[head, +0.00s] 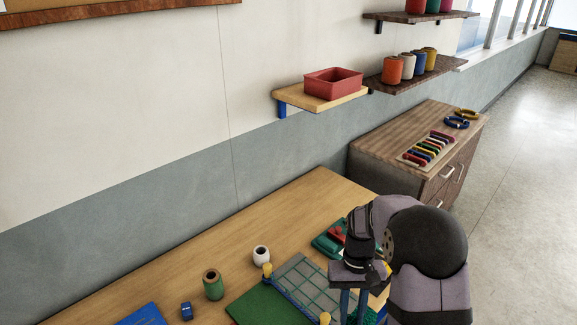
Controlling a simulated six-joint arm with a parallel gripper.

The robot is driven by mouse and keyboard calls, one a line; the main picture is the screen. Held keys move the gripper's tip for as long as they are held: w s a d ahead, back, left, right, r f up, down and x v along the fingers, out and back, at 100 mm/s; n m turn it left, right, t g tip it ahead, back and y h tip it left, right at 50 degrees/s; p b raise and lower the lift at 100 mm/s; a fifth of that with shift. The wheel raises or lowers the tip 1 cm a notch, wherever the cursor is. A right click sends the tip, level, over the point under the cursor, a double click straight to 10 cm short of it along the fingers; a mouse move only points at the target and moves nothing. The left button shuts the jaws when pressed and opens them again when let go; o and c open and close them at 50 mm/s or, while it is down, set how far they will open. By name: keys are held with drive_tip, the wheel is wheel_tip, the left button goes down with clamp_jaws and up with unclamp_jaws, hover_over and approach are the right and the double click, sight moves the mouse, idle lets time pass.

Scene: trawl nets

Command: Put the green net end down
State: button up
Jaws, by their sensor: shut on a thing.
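My gripper (353,305) points down over the right part of the wooden table, at the bottom of the head view. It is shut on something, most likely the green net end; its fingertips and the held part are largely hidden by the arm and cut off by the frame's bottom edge. A bit of green net (372,317) shows just right of the fingers. Left of the gripper, a grey-green panel with a net grid (300,283) lies on a green board (255,308), with yellow-topped pegs (267,270) at its edge. I cannot tell whether the net end touches the table.
A green tray with a red item (337,235) sits behind the gripper. The table's back left is clear.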

drive_tip(key=shift+f, duration=0.1)
drive_tip(key=w+a+f+b, duration=0.1)
drive_tip(key=a+f+b, duration=0.2)
drive_tip(key=a+f+n+b, duration=0.1)
drive_tip(key=a+f+b, duration=0.2)
drive_tip(key=a+b, duration=0.1)
drive_tip(key=w+a+f+n+b, duration=0.1)
drive_tip(key=a+f+b, duration=0.2)
drive_tip(key=b, duration=0.1)
drive_tip(key=shift+w+a+h, duration=0.3)
drive_tip(key=shift+w, duration=0.05)
drive_tip(key=w+a+r+m+b, duration=0.1)
drive_tip(key=w+a+m, duration=0.1)
drive_tip(key=a, duration=0.3)
wheel_tip(320, 180, up, 4)
drive_tip(key=m+t+y, duration=0.1)
drive_tip(key=m+y, duration=0.2)
drive_tip(key=m, duration=0.8)
hover_over(272, 323)
drive_tip(key=d, duration=0.1)
drive_tip(key=shift+w+d, duration=0.1)
drive_tip(key=m+t, duration=0.1)
drive_tip(key=m, duration=0.2)
drive_tip(key=shift+y, duration=0.3)
drive_tip(key=shift+c, duration=0.2)
drive_tip(key=shift+f+p, duration=1.6)
drive_tip(key=shift+f, duration=3.45)
